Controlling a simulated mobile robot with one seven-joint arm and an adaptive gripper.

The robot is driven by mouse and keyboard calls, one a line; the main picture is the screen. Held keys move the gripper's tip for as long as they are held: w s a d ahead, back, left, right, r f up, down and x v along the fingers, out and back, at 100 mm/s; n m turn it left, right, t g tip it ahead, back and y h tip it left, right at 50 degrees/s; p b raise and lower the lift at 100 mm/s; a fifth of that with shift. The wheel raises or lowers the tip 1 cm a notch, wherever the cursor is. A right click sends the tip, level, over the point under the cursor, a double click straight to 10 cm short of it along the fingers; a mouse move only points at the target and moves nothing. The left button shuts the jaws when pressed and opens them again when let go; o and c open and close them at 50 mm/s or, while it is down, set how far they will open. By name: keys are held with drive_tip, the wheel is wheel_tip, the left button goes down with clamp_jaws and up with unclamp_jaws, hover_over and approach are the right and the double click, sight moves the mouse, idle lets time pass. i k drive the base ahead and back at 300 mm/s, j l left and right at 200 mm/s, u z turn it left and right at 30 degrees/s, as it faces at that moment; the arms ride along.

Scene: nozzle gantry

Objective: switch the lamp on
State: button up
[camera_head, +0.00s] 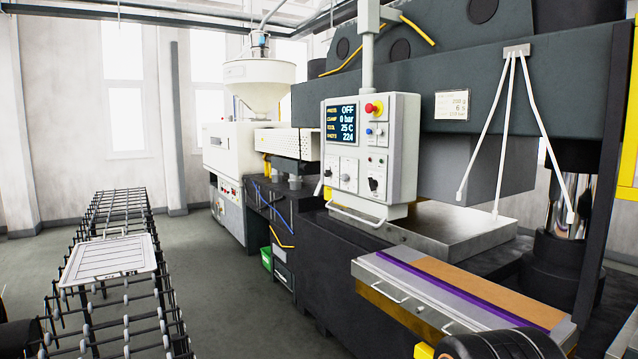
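No lamp can be made out for certain. A grey control box (369,148) hangs on a post at the machine's front. Its display (341,123) reads OFF, 0 bar, 25 C and 224. A red button on a yellow base (374,108) sits at the upper right of its face. A dark rotary switch (373,183) is at the lower right, and more small controls (343,172) are at the lower left. Their labels are too small to read. My gripper is not in view.
A metal block (450,232) and a flat bench with a brown and purple top (470,285) stand below and right of the box. A roller conveyor carrying a white tray (108,260) runs along the left. Grey floor (215,290) between is clear.

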sight(373, 183)
drive_tip(key=i+j, duration=0.2)
drive_tip(key=i, duration=0.35)
drive_tip(key=i+j+u, duration=0.1)
drive_tip(key=i, duration=0.45)
